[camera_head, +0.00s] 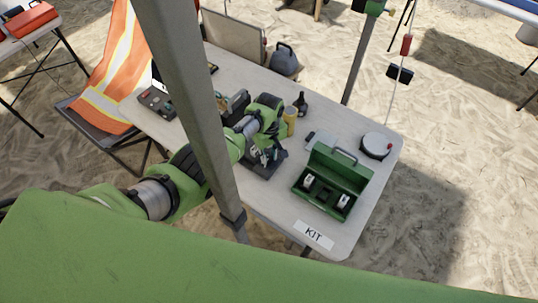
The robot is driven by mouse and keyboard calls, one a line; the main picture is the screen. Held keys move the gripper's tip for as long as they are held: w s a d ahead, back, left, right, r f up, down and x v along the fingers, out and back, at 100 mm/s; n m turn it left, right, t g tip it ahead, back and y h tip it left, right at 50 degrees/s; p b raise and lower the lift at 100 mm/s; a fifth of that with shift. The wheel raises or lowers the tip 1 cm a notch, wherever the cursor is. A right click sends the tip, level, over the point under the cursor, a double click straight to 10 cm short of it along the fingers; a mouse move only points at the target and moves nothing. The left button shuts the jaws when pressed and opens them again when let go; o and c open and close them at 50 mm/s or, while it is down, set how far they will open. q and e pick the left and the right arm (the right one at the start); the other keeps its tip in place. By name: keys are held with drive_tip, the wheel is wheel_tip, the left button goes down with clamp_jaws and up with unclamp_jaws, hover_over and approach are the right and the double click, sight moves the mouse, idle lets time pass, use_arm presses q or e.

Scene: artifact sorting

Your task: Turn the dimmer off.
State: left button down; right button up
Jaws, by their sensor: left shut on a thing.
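My left gripper (264,156) points down at a dark flat device (267,167) on the table and is shut on a small part there. The fingers and arm hide most of that part, so I cannot tell what it is. I cannot tell for sure which thing is the dimmer. A dark control box (157,102) with small coloured buttons sits at the table's left end. My right gripper is not in view.
A green open toolbox (338,176) stands near the front, behind a KIT label (314,235). A yellow cylinder (290,117) and a dark bottle (301,104) stand close behind the gripper. The grey pole (187,100) crosses the view. An orange-draped chair (108,80) is at left.

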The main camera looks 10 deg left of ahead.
sight(269, 158)
use_arm(q)
drive_tip(key=c, duration=1.8)
unclamp_jaws()
drive_tip(key=shift+c, duration=0.2)
wheel_tip(269, 158, up, 12)
